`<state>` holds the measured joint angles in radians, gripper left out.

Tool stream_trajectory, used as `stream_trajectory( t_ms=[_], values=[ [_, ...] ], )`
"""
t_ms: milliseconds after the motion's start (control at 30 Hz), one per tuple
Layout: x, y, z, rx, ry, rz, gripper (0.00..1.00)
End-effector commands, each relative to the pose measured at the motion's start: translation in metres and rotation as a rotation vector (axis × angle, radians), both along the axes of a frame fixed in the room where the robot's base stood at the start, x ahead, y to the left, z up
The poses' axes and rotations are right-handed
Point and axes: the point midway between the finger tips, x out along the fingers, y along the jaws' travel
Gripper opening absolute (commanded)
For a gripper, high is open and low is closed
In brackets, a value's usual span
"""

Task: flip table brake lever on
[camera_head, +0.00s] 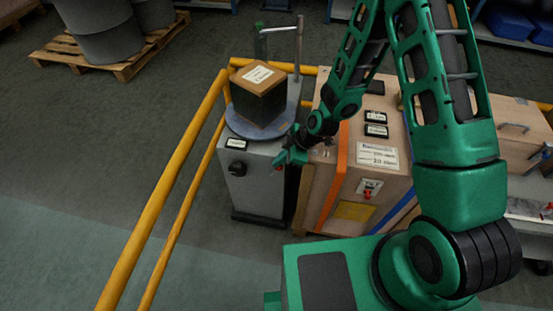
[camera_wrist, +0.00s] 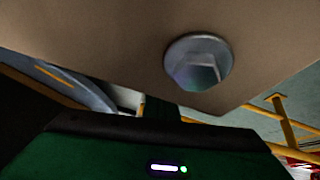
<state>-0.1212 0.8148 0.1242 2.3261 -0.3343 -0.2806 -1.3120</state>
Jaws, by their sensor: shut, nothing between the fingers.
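A grey pedestal (camera_head: 257,190) carries a round grey turntable (camera_head: 240,124) with a dark, brown-topped box (camera_head: 258,92) on it. A black knob or handle (camera_head: 237,168) sits on the pedestal's front face; I cannot tell if it is the brake lever, or its setting. A small red part (camera_head: 279,167) shows just below my gripper. My gripper (camera_head: 283,160) is shut and empty at the pedestal's upper right corner; contact cannot be told. In the wrist view, a tan surface with a large hex bolt (camera_wrist: 198,62) is very close above my green gripper body, and no lever is clear.
A wooden crate (camera_head: 388,182) with an orange strap and a red-handled switch (camera_head: 368,190) stands close right of the pedestal. Yellow rails (camera_head: 165,207) run along the left and behind. Open floor lies left of the rails; a loaded pallet (camera_head: 125,68) is at the back left.

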Motion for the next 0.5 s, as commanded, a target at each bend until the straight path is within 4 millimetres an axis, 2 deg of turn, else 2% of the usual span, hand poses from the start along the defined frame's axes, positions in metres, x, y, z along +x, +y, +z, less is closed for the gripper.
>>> stream_trajectory(
  t_ms=[500],
  values=[
    [-0.0042, -0.0073, -0.0045, -0.013, 0.008, -0.001, 0.0]
  ],
)
